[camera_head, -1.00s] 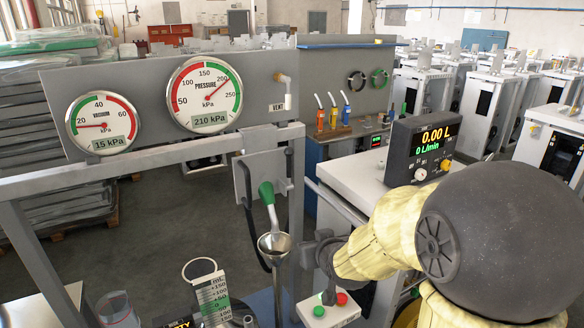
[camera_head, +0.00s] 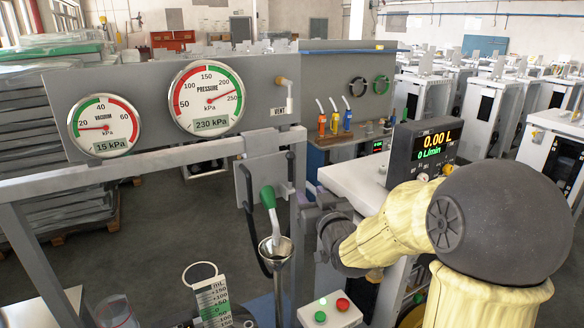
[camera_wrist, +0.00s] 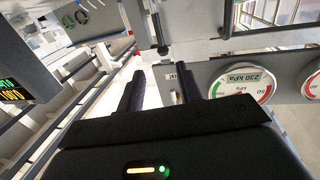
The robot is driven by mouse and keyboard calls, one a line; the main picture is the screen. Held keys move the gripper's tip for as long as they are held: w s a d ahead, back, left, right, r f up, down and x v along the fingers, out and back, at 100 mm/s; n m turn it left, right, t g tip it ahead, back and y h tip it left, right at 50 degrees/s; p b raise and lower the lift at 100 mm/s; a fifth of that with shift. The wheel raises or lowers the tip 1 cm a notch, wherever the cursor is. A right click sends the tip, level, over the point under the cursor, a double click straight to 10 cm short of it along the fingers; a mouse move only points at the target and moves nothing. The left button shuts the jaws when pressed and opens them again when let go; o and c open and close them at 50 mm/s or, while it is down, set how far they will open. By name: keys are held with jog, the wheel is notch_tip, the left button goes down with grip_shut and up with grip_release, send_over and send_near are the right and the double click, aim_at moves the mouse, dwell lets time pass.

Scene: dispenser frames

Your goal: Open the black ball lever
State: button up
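My gripper (camera_head: 308,210) is just right of the grey holder plate, beside the green-handled nozzle (camera_head: 269,197). In the wrist view my gripper (camera_wrist: 160,72) has its two dark fingers apart, with nothing visible between them. A dark rod with a rounded black end (camera_wrist: 162,48) shows just beyond the fingertips there; I cannot tell whether it is the black ball lever. No black ball lever stands out in the head view; my gripper hides part of that area.
The panel carries a vacuum gauge (camera_head: 104,127) at 15 kPa and a pressure gauge (camera_head: 207,97) at 230 kPa. A vent valve (camera_head: 287,92) is at its right end. A flow display (camera_head: 425,148) stands right; a green and red button box (camera_head: 328,311) is below.

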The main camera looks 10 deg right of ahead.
aim_at(291, 167)
jog(key=w+p, duration=0.2)
jog(key=w, duration=0.3)
jog(key=w+a+p, duration=0.1)
jog(key=w, duration=0.3)
jog(key=w+p, duration=0.2)
jog(key=w, duration=0.3)
jog(key=shift+w+a+r+p, duration=0.1)
jog(key=shift+w+a+p, duration=0.2)
jog(key=shift+a, duration=0.1)
jog(key=shift+w, duration=0.7)
grip_shut()
